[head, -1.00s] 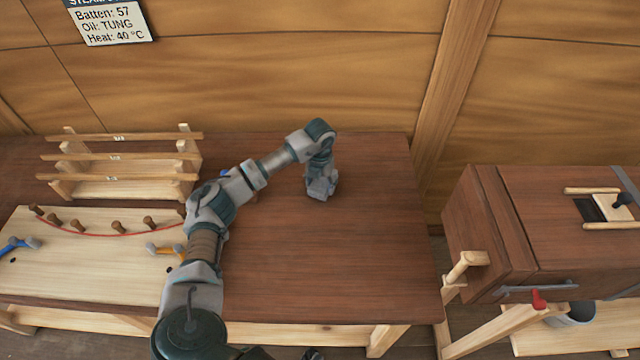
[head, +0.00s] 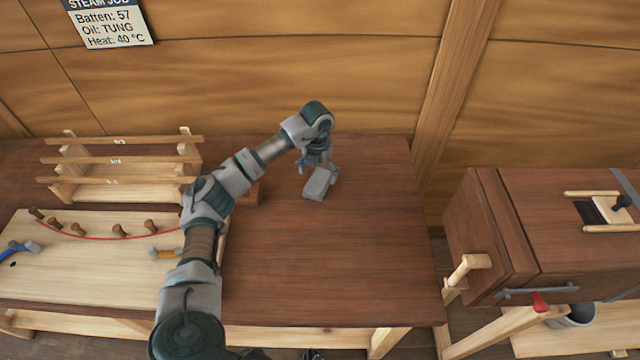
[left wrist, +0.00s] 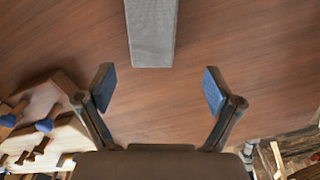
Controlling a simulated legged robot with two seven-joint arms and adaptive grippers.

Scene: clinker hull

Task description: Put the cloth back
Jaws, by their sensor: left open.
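The cloth (head: 319,185) looks like a grey folded block, lying on the dark wooden bench (head: 330,260) right of its middle. In the left wrist view the cloth (left wrist: 152,35) lies beyond my fingertips, with bare wood between. My left gripper (head: 319,168) is just behind the cloth in the head view. In the left wrist view its blue-padded fingers (left wrist: 157,90) stand wide apart with nothing between them.
A slatted wooden rack (head: 120,182) and a pale board (head: 90,268) with pegs and tools are on the left. A small brown block (head: 251,192) is partly behind my arm. A brown chest (head: 510,225) stands right, past a gap. The bench's right side is clear.

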